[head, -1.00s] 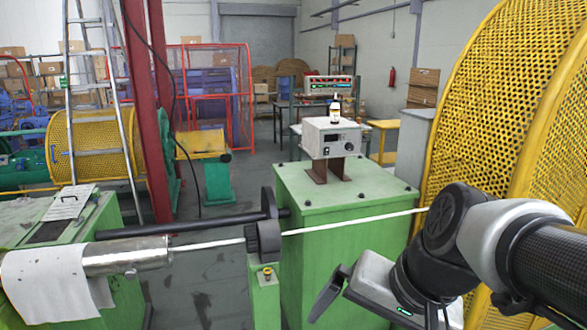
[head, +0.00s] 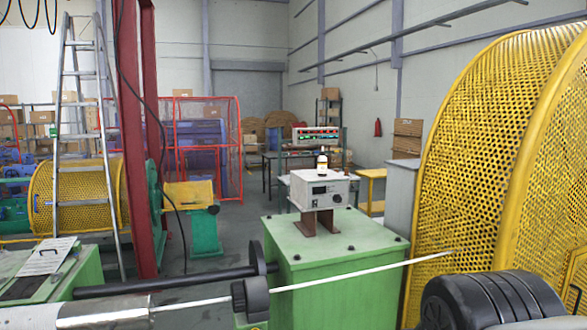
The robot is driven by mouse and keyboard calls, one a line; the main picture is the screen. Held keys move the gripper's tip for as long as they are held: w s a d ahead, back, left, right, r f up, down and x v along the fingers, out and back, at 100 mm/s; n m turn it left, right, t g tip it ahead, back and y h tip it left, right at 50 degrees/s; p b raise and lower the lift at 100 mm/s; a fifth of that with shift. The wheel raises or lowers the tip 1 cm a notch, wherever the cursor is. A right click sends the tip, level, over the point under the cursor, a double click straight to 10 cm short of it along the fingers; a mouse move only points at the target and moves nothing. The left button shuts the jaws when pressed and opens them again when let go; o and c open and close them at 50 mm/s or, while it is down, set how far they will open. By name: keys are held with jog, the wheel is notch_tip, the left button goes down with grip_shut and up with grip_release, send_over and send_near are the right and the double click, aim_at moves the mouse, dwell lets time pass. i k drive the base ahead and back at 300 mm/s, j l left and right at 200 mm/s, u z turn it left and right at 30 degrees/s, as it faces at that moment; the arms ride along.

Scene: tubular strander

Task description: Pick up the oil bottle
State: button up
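My gripper is out of the head view. Only a dark ribbed part of my arm shows at the lower right, well apart from the bottle.
A white strand (head: 360,274) crosses in front of the green block, through a black guide wheel (head: 250,299). A large yellow perforated guard (head: 490,150) stands at the right. A red post (head: 137,150) and a ladder (head: 85,140) stand at the left.

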aim_at(322, 160)
jog(key=i+l+z, duration=0.25)
jog(key=i, duration=0.15)
jog(key=i+l, duration=0.1)
jog(key=i, duration=0.3)
jog(key=i+l+u, duration=0.15)
jog(key=i, duration=0.3)
jog(key=i+l, duration=0.15)
jog(key=i, duration=0.25)
jog(key=j+u, duration=0.05)
